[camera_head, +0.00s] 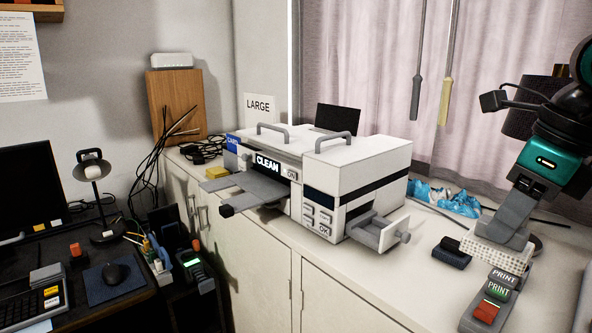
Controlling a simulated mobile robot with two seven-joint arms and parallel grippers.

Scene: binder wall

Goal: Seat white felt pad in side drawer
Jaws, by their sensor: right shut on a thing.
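The white felt pad (489,254) is a pale, speckled flat piece at the right of the head view. My right gripper (494,240) is above it and shut on it; its lower edge is close to the counter and the labelled blocks, and I cannot tell if it touches them. The side drawer (382,234) is a small grey tray with a pale front and a knob, pulled out from the right side of the white machine (360,165). The drawer is to the left of my right gripper. My left gripper is out of view.
A dark block (451,253) lies between the drawer and the pad. Blue crumpled material (450,201) lies behind. A grey tray (255,188) juts from the machine's front. Bare counter (400,285) lies before the drawer.

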